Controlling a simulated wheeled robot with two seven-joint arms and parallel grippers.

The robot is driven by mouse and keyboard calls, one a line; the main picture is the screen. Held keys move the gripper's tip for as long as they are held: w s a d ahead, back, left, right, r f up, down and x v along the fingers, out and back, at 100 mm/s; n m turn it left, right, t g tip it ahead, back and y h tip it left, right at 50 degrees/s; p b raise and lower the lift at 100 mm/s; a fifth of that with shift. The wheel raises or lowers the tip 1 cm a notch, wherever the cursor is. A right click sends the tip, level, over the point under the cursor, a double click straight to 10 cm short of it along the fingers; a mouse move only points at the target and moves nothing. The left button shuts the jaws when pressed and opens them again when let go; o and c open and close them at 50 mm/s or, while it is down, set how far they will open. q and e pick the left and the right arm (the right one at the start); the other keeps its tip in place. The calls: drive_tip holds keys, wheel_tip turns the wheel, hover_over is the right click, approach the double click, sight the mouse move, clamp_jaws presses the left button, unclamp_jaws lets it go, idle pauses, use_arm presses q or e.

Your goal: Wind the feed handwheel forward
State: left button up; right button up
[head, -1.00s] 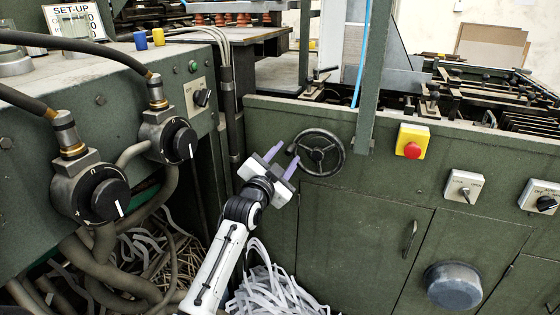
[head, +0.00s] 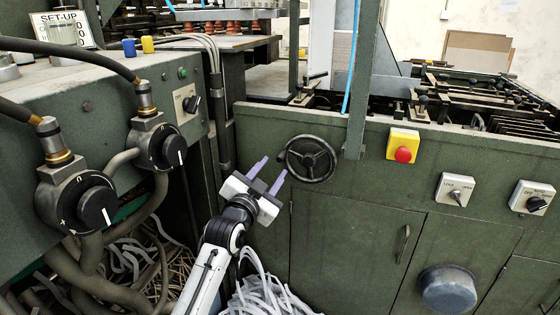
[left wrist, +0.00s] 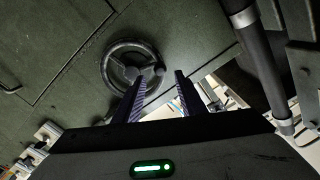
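The feed handwheel (head: 312,159) is a dark three-spoked wheel on the green machine front, with a knob on the left of its rim. It also shows in the left wrist view (left wrist: 108,72), where a round knob and the hub stand out. My left gripper (head: 269,171) is just left of the wheel, its two purple fingers spread apart with nothing between them. In the left wrist view the fingers (left wrist: 158,92) point at the lower part of the wheel, and the left finger overlaps the rim. I cannot tell whether it touches. My right gripper is in neither view.
A red button on a yellow box (head: 403,147) and two switch plates are to the right of the wheel. Black valve dials (head: 97,207) and hoses are at the left. Paper strips (head: 275,293) lie below my left arm. A green post (head: 361,90) rises beside the wheel.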

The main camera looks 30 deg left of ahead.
sight(283, 155)
use_arm(q)
drive_tip(key=b+x, duration=0.1)
drive_tip(key=x, duration=0.8)
drive_tip(key=shift+w, duration=0.15)
clamp_jaws()
